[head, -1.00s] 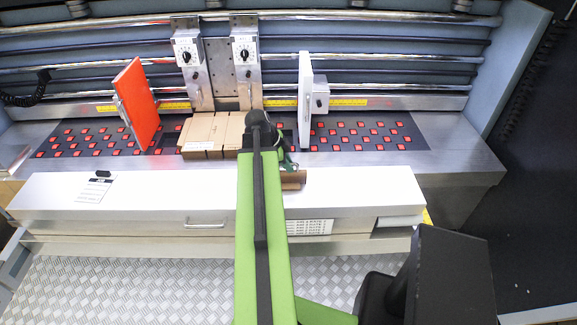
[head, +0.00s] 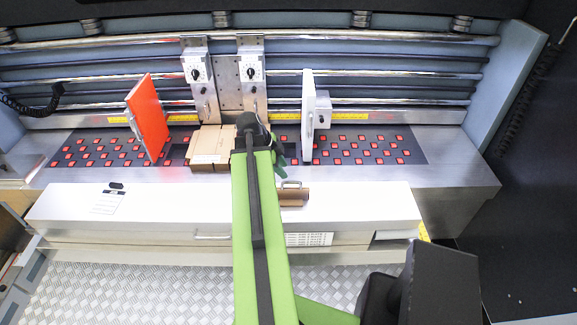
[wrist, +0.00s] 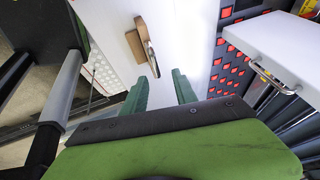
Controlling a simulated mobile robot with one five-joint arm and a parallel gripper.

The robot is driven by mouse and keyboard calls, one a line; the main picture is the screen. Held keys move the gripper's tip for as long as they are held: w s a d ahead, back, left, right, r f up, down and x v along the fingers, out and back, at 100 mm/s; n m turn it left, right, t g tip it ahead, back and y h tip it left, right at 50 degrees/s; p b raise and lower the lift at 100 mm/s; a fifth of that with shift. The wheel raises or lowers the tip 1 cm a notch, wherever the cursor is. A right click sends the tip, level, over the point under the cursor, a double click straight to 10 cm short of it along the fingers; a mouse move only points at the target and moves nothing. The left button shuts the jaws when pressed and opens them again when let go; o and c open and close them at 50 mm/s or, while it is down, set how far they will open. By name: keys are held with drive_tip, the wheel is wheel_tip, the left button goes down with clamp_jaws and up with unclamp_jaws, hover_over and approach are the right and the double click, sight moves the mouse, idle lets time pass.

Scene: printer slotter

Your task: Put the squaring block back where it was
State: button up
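The squaring block appears to be the brown block (head: 293,198) with a metal handle on top. It rests on the white front ledge, just right of my arm. In the wrist view the brown block (wrist: 140,40) stands ahead of the fingers, its handle pointing towards them. My gripper (wrist: 161,91) has its two green fingers spread with nothing between them. It is apart from the block. In the head view my green arm hides most of my gripper; a bit of dark green shows behind the block.
A cardboard stack (head: 208,148) lies on the feed table left of my arm. An orange upright plate (head: 149,118) stands further left and a white upright plate (head: 308,115) to the right. The white ledge (head: 360,205) is clear right of the block.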

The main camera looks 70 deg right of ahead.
drive_tip(key=p+v, duration=0.1)
drive_tip(key=v, duration=0.1)
drive_tip(key=shift+w+a+r, duration=0.1)
drive_tip(key=shift+r, duration=0.2)
drive_tip(key=w+a+f+n+t+y, duration=0.1)
drive_tip(key=w+a+f+n+t, duration=0.15)
drive_tip(key=w+a+n, duration=2)
drive_tip(key=w+a+n+y, duration=0.1)
drive_tip(key=w+a+n, duration=0.2)
drive_tip(key=a, duration=0.8)
drive_tip(key=w+a+n, duration=0.2)
drive_tip(key=a+n, duration=0.1)
drive_tip(key=a, duration=0.8)
drive_tip(key=w+a+n+y, duration=0.1)
drive_tip(key=w+a+n, duration=0.2)
drive_tip(key=a, duration=0.8)
drive_tip(key=shift+w+n+t+y, duration=0.3)
drive_tip(key=shift+n+t, duration=0.15)
